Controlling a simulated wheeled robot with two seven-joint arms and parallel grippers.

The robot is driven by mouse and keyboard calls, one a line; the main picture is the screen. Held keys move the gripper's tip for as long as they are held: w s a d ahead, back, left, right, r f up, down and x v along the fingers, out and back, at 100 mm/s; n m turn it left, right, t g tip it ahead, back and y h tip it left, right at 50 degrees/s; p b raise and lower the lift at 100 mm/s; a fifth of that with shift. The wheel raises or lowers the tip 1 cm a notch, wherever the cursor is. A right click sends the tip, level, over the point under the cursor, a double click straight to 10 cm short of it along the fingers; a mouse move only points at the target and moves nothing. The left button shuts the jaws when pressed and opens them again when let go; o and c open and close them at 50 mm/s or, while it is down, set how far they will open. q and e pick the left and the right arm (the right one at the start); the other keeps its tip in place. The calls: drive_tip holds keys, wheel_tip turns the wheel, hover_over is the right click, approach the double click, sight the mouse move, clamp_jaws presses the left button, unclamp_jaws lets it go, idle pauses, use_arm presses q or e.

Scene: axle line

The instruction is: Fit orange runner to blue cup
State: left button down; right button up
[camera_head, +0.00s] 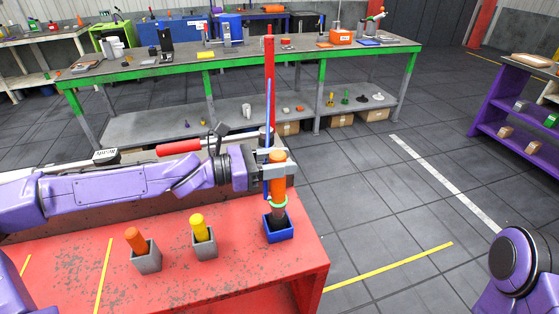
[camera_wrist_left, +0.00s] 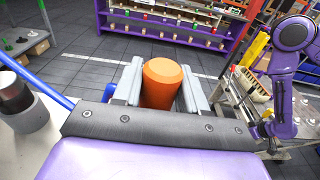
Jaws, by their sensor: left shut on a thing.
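My left gripper (camera_head: 279,178) is shut on the orange runner (camera_head: 278,157), an upright orange cylinder with a green ring and a dark grey lower part below the fingers. The dark lower end meets the mouth of the blue cup (camera_head: 281,236), a square cup near the red table's right edge. How deep the end sits in the cup cannot be told. In the left wrist view the runner's orange top (camera_wrist_left: 166,80) stands between the two grey fingers, which hide its sides. My right gripper is out of view; only part of the right arm shows at the lower right.
On the red table (camera_head: 180,285), left of the blue cup, stand a grey cup (camera_head: 205,245) with a yellow piece and a grey cup (camera_head: 146,257) with an orange piece. A red post (camera_head: 269,75) rises behind the gripper. Open floor lies to the right.

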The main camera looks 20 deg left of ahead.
use_arm(q)
drive_tip(key=shift+f+b, duration=1.35)
drive_tip(key=shift+f, duration=0.1)
drive_tip(key=c, duration=0.5)
unclamp_jaws()
drive_tip(key=p+v, duration=1)
drive_tip(key=p, duration=0.1)
drive_tip(key=shift+s+a, duration=0.2)
drive_tip(key=shift+a, duration=0.05)
